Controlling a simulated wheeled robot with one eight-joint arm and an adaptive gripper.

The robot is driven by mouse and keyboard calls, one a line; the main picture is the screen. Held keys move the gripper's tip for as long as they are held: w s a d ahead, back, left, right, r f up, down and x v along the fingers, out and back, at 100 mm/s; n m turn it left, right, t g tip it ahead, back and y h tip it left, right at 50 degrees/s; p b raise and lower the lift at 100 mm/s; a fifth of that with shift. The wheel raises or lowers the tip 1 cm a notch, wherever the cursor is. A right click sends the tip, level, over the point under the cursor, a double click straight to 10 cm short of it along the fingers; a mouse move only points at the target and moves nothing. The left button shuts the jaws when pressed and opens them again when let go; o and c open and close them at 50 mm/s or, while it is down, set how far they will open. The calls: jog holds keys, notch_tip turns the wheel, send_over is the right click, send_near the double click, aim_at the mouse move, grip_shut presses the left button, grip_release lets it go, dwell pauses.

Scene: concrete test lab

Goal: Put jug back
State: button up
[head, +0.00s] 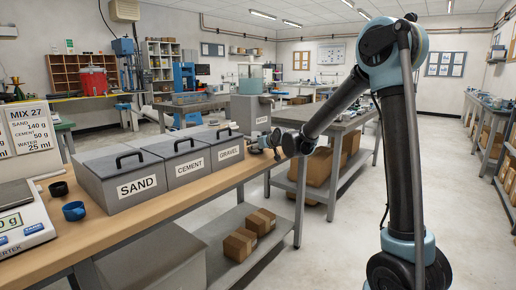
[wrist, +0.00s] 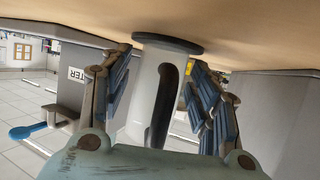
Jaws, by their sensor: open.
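The wrist view appears upside down, with the tan benchtop (wrist: 250,30) along its top. A pale grey jug (wrist: 143,85) with a dark handle and a dark round base stands upright on it. My gripper (wrist: 160,90) is open, with one finger on each side of the jug; I cannot tell whether either touches it. In the head view my gripper (head: 268,142) is low, just right of the GRAVEL bin (head: 215,155). The jug cannot be made out clearly there.
The SAND bin (head: 125,185) and CEMENT bin (head: 180,160) stand in a row on the wooden bench (head: 170,210). The labelled grey container (wrist: 75,95) is beside the jug. A scale (head: 20,225) and blue cup (head: 74,211) are at the left. Boxes sit on the shelf below.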

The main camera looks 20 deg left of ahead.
jog(key=v, duration=1.2)
jog(key=shift+d+r, duration=0.1)
jog(key=s+d+f+m+g+h, duration=0.15)
jog(key=s+d, duration=0.25)
jog(key=d, duration=0.5)
jog(key=s+d+f+m+h, duration=0.1)
jog(key=s+d+f+h, duration=0.15)
jog(key=d, duration=0.65)
jog(key=s+d+f+m+g+h, duration=0.1)
jog(key=s+d+f+h, duration=0.15)
jog(key=s+d, duration=0.45)
jog(key=s+d+f+m+g+h, duration=0.1)
jog(key=s+d+f+m+g, duration=0.1)
jog(key=s+d+f, duration=0.4)
jog(key=s+d+f+m+g+h, duration=0.2)
jog(key=s+d+f, duration=0.4)
jog(key=s+d, duration=0.7)
jog(key=shift+s+m+g, duration=0.45)
jog(key=shift+s+m, duration=0.15)
jog(key=shift+m, duration=0.05)
jog(key=shift+d, duration=0.1)
